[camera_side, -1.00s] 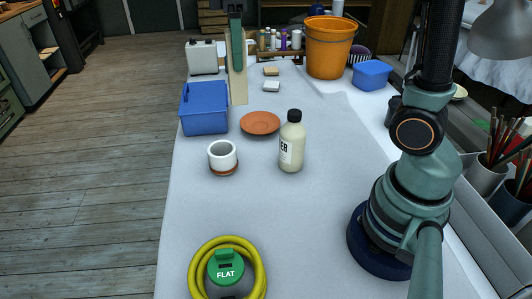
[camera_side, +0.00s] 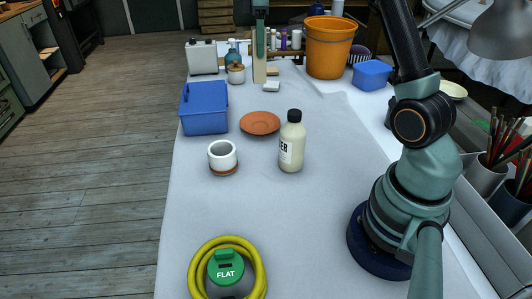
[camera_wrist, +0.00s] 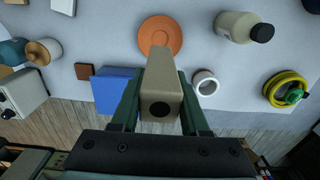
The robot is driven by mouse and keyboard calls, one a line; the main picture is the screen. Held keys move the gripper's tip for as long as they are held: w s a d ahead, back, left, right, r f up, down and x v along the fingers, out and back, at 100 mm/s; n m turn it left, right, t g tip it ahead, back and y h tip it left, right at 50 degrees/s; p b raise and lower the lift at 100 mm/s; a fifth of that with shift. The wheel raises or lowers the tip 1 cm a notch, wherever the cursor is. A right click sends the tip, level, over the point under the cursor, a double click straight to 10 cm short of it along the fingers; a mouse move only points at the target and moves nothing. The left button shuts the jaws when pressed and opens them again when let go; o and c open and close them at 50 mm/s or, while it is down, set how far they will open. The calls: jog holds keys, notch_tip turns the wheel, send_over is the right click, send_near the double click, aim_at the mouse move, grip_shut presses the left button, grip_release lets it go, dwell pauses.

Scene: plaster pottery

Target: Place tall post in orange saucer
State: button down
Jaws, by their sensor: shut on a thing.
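The tall post (camera_side: 259,72) is a beige square block held upright, seen behind the saucer in the side view. My gripper (camera_side: 260,42) is shut on its upper part. In the wrist view the post (camera_wrist: 160,68) lies between my green fingers, its near end showing a dark round spot. The orange saucer (camera_side: 260,123) rests flat and empty on the white table in front of the post. It also shows in the wrist view (camera_wrist: 158,30), just beyond the post's far end. The post appears apart from the saucer and above the table.
A blue bin (camera_side: 203,108) stands left of the saucer and a cream bottle (camera_side: 291,142) right of it. A white cup (camera_side: 222,156) is nearer. An orange bucket (camera_side: 329,48) and wooden-lidded jar (camera_side: 236,74) stand behind. A yellow coil (camera_side: 255,282) lies in front.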

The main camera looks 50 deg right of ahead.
notch_tip(320, 180, down, 15)
jog(key=shift+r, duration=0.2)
jog(key=shift+f, duration=0.6)
jog(key=shift+c, duration=2)
grip_release()
